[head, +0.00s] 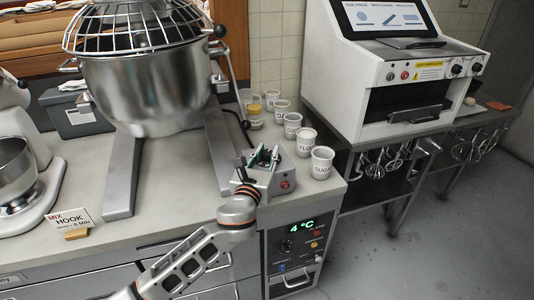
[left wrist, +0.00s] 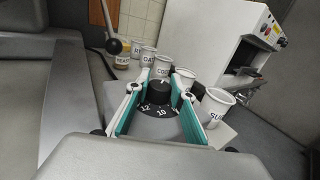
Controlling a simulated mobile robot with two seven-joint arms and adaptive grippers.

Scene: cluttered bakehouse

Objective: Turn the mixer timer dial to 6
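The mixer timer dial (left wrist: 158,90) is a black round knob on a grey box, with white numbers 12 and 10 legible on its skirt. A pale mark shows at its top; the set number cannot be read. My left gripper (head: 264,158) is over the control box (head: 272,183), which has a red button. In the left wrist view its teal-padded fingers (left wrist: 161,95) are open, one on each side of the dial. I cannot tell whether they touch it. The dial is hidden in the head view. My right gripper is not in view.
The big steel mixer bowl (head: 148,88) stands behind left. Several labelled white cups, including sugar (head: 321,163), stand close right of the box. A card (head: 72,219) reads MIX HOOK and 6 MIN. A small stand mixer (head: 20,170) is at left; the front counter is mostly clear.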

